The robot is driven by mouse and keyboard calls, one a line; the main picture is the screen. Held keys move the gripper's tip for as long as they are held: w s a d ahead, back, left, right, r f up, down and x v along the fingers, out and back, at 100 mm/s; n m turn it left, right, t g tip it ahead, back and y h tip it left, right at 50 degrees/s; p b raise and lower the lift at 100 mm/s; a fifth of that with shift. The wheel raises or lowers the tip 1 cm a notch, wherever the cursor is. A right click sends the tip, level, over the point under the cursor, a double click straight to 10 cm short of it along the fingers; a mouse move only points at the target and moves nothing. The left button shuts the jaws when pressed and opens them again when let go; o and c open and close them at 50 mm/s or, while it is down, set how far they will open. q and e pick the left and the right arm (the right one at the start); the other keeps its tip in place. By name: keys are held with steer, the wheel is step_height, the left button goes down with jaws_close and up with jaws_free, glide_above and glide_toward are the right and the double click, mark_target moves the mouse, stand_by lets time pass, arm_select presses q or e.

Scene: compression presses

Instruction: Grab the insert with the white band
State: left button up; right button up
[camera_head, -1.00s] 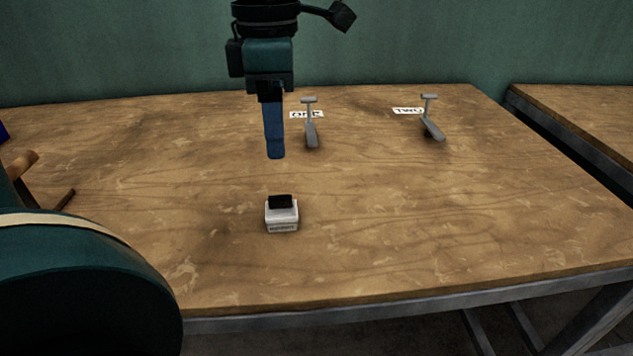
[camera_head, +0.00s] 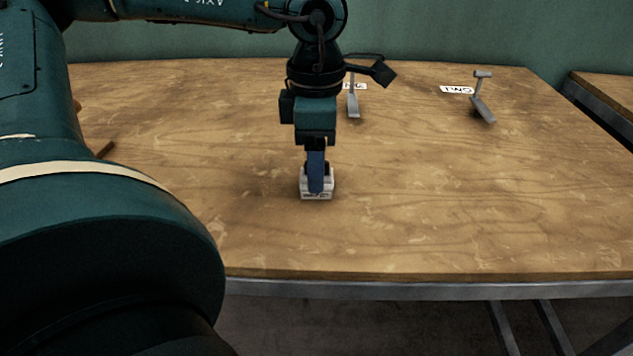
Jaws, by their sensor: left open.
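A small white block (camera_head: 329,188) with a printed label on its front stands on the wooden table; its dark upper part is mostly hidden behind my gripper. My left gripper (camera_head: 316,186) points straight down at this block, and its blue finger overlaps the block's front and middle. The gripper is open, with its fingers at the height of the block. I cannot tell from this view whether they touch it. No separate white band can be made out. My right gripper is not in view.
Two grey lever-like presses stand at the back of the table (camera_head: 430,225), one (camera_head: 353,103) partly behind my wrist and the other (camera_head: 482,103) beside a label reading TWO (camera_head: 457,90). A brown object (camera_head: 105,150) lies at the left.

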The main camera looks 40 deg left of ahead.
arm_select(q)
steer(key=shift+f, duration=0.65)
steer(key=shift+c, duration=0.5)
steer(key=c, duration=1.1)
